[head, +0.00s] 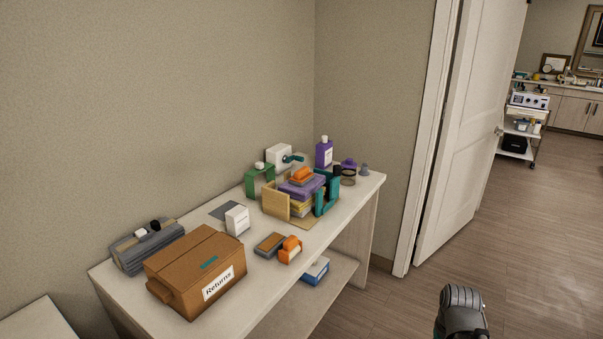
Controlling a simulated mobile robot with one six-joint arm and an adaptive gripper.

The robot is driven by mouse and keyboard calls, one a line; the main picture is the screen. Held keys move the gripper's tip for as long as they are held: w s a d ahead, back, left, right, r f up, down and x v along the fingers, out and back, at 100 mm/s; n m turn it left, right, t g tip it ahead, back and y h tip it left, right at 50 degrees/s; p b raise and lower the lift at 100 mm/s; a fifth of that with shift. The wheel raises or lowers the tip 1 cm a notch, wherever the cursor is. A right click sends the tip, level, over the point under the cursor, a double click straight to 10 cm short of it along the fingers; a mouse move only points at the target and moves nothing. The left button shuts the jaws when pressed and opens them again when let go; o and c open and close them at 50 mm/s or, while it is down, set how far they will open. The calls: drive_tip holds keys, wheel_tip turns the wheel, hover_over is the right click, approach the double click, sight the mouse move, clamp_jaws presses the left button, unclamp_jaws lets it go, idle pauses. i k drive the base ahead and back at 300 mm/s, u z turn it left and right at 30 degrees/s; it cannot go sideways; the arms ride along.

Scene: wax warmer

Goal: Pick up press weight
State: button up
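No object is labelled as the press weight, and I cannot tell for sure which one it is. A small orange block with a rounded top (290,250) sits on the white table beside a flat grey and brown block (270,244). Another orange piece (301,176) rests on top of a purple stack (302,187) between a wooden board (276,200) and a teal upright frame (326,193). A grey and black part of my arm shows at the bottom right, away from the table. My gripper's fingers are not in view.
The white table (318,237) also holds a brown "Returns" box (196,270), a grey case (146,249), a white box (237,220), a green stand (262,181) and a purple bottle (324,153). A blue and white box (315,270) lies on the lower shelf. Floor to the right is clear.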

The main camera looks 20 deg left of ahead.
sight(302, 176)
drive_tip(key=u, duration=0.1)
drive_tip(key=i, duration=1.6)
drive_tip(key=u, duration=0.1)
